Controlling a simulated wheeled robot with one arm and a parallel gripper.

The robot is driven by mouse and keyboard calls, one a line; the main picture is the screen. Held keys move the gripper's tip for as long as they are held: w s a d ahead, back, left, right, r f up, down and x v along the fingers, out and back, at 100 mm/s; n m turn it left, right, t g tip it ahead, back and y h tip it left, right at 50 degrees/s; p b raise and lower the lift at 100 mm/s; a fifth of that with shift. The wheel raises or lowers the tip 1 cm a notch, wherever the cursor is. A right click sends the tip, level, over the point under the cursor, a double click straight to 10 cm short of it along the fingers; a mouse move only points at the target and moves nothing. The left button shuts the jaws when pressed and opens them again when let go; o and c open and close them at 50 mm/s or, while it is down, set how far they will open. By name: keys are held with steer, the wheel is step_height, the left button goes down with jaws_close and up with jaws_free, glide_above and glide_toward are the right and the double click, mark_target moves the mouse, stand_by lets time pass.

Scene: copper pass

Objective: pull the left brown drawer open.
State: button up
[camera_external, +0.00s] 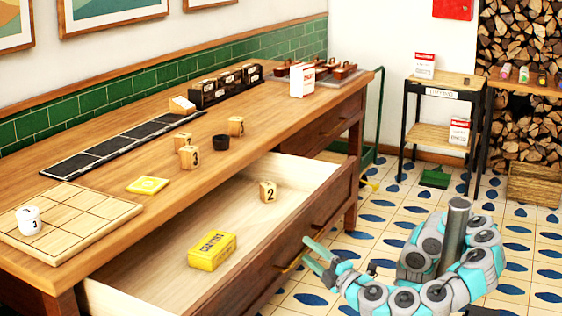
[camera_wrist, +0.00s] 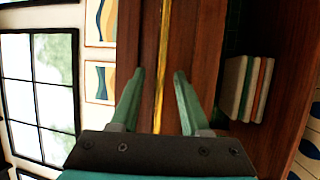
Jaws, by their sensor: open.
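The left brown drawer (camera_external: 322,200) stands pulled far out from the long wooden table, its pale inside showing. A yellow box (camera_external: 212,251) and a wooden cube marked 2 (camera_external: 268,191) lie in it. My gripper (camera_external: 307,250) is open at the drawer's outer front, close to the brass handle (camera_external: 291,262). In the wrist view, my gripper (camera_wrist: 159,72) has its two green fingers apart, one on either side of a long brass bar (camera_wrist: 163,45) against brown wood. I cannot tell whether the fingers touch the bar.
The right drawer (camera_external: 318,130) is shut. A small side table (camera_external: 440,88) stands behind.

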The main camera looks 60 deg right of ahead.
steer(key=shift+c, duration=0.3)
jaws_close()
steer(key=shift+a, duration=0.1)
stand_by(1.0)
